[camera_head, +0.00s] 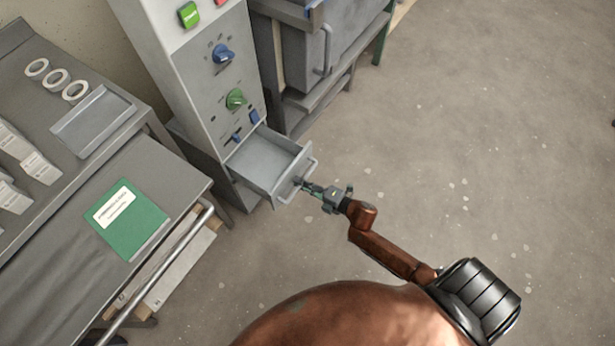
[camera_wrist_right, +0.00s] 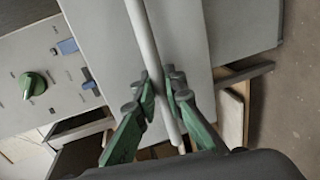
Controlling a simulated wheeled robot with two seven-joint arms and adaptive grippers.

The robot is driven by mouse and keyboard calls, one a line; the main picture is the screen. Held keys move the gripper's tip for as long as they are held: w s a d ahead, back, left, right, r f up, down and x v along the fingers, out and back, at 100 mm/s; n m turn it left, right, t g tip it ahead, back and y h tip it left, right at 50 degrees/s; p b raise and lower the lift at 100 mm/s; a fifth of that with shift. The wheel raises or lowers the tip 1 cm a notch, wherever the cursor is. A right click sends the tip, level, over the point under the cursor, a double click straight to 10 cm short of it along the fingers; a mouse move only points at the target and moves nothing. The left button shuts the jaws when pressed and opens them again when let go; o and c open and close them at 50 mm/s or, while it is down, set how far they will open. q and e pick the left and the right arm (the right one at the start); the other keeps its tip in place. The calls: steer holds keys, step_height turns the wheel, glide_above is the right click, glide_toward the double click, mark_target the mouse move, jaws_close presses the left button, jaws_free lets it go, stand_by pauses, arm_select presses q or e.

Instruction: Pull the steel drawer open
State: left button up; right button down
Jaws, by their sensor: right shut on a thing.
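The steel drawer (camera_head: 266,165) sticks well out of the lower part of the grey control cabinet (camera_head: 205,75). Its inside shows from above and looks empty. My right gripper (camera_head: 303,184) is at the drawer's front, with its fingers on the bar handle (camera_head: 290,188). In the right wrist view the green fingers of my right gripper (camera_wrist_right: 164,103) stand on both sides of the pale handle bar (camera_wrist_right: 146,45) and are shut on it. The drawer front (camera_wrist_right: 105,40) lies behind the bar. My left gripper does not show in either view.
A grey table with a green booklet (camera_head: 128,218), a shallow tray (camera_head: 94,120) and white rings (camera_head: 56,79) stands at the left. A grey cabinet with a door handle (camera_head: 325,50) stands behind the drawer. The floor (camera_head: 470,130) to the right is clear.

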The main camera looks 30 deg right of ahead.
steer(key=shift+s, duration=0.2)
steer(key=c, duration=2)
jaws_free()
steer(key=v, duration=1.2)
steer(key=shift+d+f, duration=0.1)
